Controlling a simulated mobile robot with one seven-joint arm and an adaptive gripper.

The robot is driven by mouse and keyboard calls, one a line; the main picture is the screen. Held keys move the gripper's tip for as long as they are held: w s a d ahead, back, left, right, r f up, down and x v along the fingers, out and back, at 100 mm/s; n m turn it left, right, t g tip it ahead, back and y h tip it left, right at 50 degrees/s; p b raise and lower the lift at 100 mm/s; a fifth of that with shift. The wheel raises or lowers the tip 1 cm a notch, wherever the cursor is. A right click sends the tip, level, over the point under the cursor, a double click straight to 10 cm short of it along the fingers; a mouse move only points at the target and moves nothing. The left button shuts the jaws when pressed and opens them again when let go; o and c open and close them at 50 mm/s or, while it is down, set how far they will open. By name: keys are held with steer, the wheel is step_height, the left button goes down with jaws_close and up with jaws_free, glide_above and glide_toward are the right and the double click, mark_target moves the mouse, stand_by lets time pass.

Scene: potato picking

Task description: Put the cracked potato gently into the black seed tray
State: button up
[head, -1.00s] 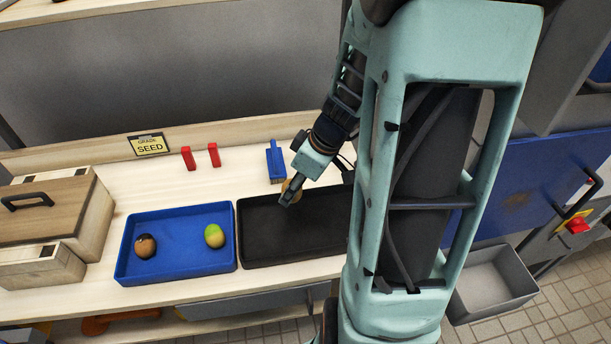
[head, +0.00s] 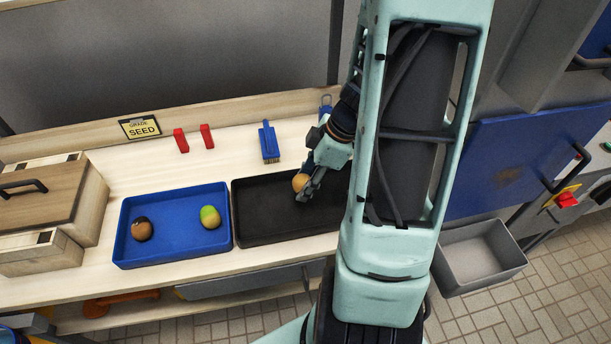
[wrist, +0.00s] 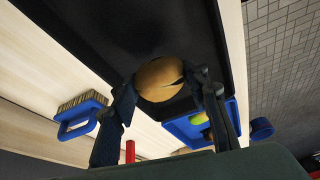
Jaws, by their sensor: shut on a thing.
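My gripper (head: 307,187) is shut on a tan potato (head: 299,182) over the black seed tray (head: 262,218). In the wrist view, the potato (wrist: 159,78) sits between the two fingers (wrist: 168,104), with a dark crack showing on its right side. The black tray (wrist: 105,30) fills the view beyond it. I cannot tell the exact gap between potato and tray floor. No other potato shows in the visible part of the black tray; my arm hides its right end.
A blue tray (head: 175,247) left of the black one holds a dark-patched potato (head: 142,229) and a green-topped potato (head: 210,217). A blue brush (head: 269,142), two red clips (head: 181,140) and a SEED sign (head: 140,127) are behind. A grey bin (head: 480,258) is at right.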

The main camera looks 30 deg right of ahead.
steer(key=shift+f, duration=0.65)
steer(key=o, duration=1.3)
steer(key=shift+c, duration=0.2)
steer(key=v, duration=1.2)
